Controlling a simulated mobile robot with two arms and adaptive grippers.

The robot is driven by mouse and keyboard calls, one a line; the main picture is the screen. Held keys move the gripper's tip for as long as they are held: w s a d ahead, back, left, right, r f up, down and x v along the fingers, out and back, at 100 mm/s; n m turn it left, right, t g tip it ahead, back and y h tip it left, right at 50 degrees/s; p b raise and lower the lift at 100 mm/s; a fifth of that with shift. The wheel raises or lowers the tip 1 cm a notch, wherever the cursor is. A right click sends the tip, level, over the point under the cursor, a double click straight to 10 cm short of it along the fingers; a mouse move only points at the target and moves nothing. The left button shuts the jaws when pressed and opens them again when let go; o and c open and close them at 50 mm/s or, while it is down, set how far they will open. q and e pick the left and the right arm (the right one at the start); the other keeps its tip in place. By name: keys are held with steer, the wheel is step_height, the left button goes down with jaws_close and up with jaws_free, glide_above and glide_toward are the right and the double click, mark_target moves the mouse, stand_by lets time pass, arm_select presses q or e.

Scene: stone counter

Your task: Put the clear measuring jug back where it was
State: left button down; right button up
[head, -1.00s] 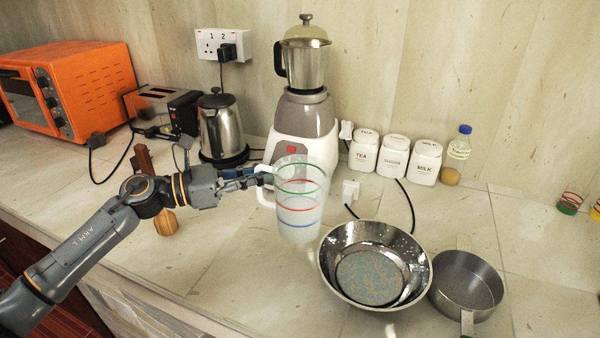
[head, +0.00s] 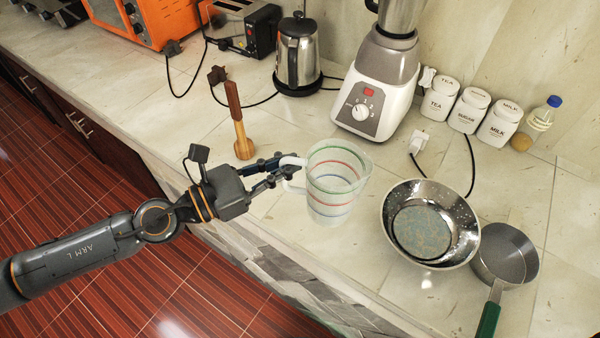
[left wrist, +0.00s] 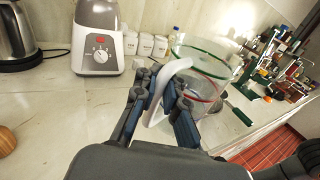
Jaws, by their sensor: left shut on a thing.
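The clear measuring jug (head: 334,190), with green, red and blue rings and a white handle, is upright in the middle of the head view, left of the metal bowl. My left gripper (head: 284,172) is shut on its handle from the left. In the left wrist view the fingers (left wrist: 160,105) close around the white handle, with the jug (left wrist: 205,75) behind and to the right. I cannot tell whether the jug's base touches the counter. My right gripper is not in view.
On the stone counter (head: 265,215), a wooden pestle-like tool (head: 238,125) stands behind my gripper. A steel bowl (head: 432,255) and a saucepan (head: 505,255) are on the right. A blender (head: 380,85), kettle (head: 297,55) and canisters (head: 468,110) stand behind. The counter's front edge runs below the jug.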

arm_select(q)
steer(key=w+a+f+b, duration=0.1)
steer(key=w+f+b, duration=0.4)
steer(key=w+f, duration=0.7)
steer(key=shift+w+a+f, duration=0.15)
steer(key=shift+w+f, duration=0.25)
steer(key=shift+w, duration=0.4)
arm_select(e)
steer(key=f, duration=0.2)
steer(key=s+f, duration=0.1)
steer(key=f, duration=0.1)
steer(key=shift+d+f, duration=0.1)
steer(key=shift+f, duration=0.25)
arm_select(q)
steer(key=shift+f, duration=0.15)
steer(key=c, duration=1.4)
jaws_free()
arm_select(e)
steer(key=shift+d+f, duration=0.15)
